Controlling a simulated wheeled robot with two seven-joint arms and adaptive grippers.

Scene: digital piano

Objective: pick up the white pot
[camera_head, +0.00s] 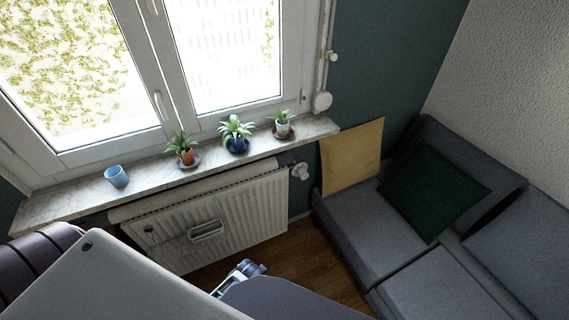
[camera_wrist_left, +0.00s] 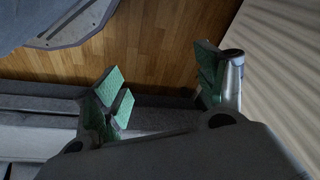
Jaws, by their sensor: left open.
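The white pot (camera_head: 283,129) holds a green plant and stands upright on a dark saucer at the right end of the windowsill. It is not visible in the left wrist view. Part of my left gripper (camera_head: 248,270) shows low in the head view, below the radiator and well under the sill, partly hidden by my own parts. My right gripper is not in view.
On the marble windowsill (camera_head: 70,200) stand a blue cup (camera_head: 117,177), a terracotta pot (camera_head: 186,157) and a blue pot (camera_head: 237,145), both with plants. A radiator (camera_head: 240,213) is below the sill. A grey sofa (camera_head: 365,230) with yellow (camera_head: 352,158) and green (camera_head: 430,190) cushions stands at the right.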

